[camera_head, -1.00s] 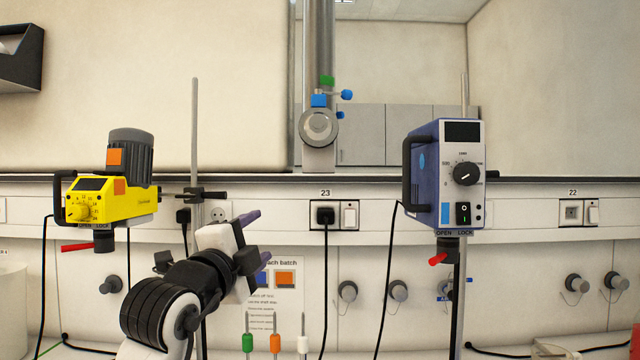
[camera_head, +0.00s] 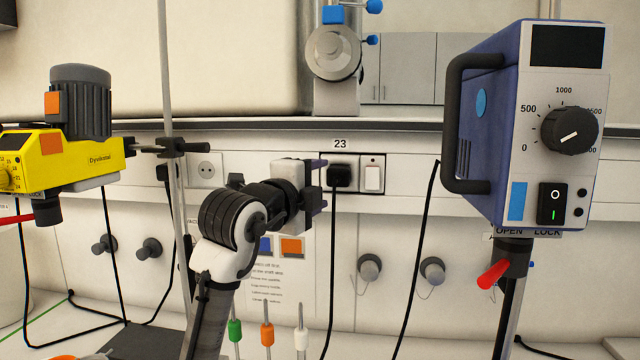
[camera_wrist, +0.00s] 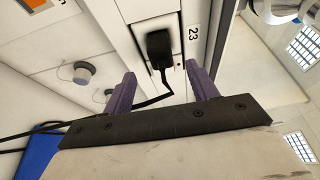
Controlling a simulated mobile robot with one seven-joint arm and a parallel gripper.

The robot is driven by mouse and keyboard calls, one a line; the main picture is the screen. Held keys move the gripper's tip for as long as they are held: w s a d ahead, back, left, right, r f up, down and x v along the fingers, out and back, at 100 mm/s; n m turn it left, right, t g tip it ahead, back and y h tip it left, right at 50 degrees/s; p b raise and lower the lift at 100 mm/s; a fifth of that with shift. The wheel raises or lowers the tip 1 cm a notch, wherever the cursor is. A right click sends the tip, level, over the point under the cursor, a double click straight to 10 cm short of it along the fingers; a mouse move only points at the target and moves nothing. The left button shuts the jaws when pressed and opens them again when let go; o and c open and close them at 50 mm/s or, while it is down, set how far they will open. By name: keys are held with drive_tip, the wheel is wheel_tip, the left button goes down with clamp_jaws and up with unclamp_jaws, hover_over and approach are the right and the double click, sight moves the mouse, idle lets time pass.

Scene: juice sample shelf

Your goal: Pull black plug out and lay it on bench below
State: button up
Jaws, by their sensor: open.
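The black plug (camera_head: 340,177) sits in the wall socket under the label 23, with its cord hanging down toward the bench. In the wrist view the plug (camera_wrist: 159,44) lies ahead of my gripper, between the lines of its two purple fingers. My gripper (camera_head: 319,184) is just left of the plug in the head view. In the wrist view the gripper (camera_wrist: 158,88) is open and empty, and the fingertips are short of the plug.
A white switch (camera_head: 373,178) is right beside the plug. A blue stirrer (camera_head: 525,125) stands close on the right, a yellow stirrer (camera_head: 60,160) on the left. Several coloured-handled tools (camera_head: 267,333) stand upright below. Another cord (camera_head: 418,260) hangs right of the plug.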

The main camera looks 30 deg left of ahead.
sight(337, 178)
drive_tip(key=w, duration=0.2)
drive_tip(key=w+p, duration=0.1)
drive_tip(key=w, duration=0.2)
drive_tip(key=w+p, duration=0.1)
drive_tip(key=w, duration=0.2)
drive_tip(key=shift+a, duration=0.4)
drive_tip(key=c, duration=1.2)
drive_tip(key=shift+s, duration=0.1)
drive_tip(key=shift+s+d, duration=0.15)
drive_tip(key=shift+s, duration=0.05)
drive_tip(key=shift+s+d, duration=0.2)
drive_tip(key=shift+s, duration=0.2)
drive_tip(key=shift+s+d+b, duration=0.35)
drive_tip(key=shift+s+b, duration=0.1)
drive_tip(key=shift+s, duration=0.25)
drive_tip(key=shift+s+d+b, duration=0.3)
drive_tip(key=shift+s+b, duration=0.15)
drive_tip(key=shift+s, duration=0.2)
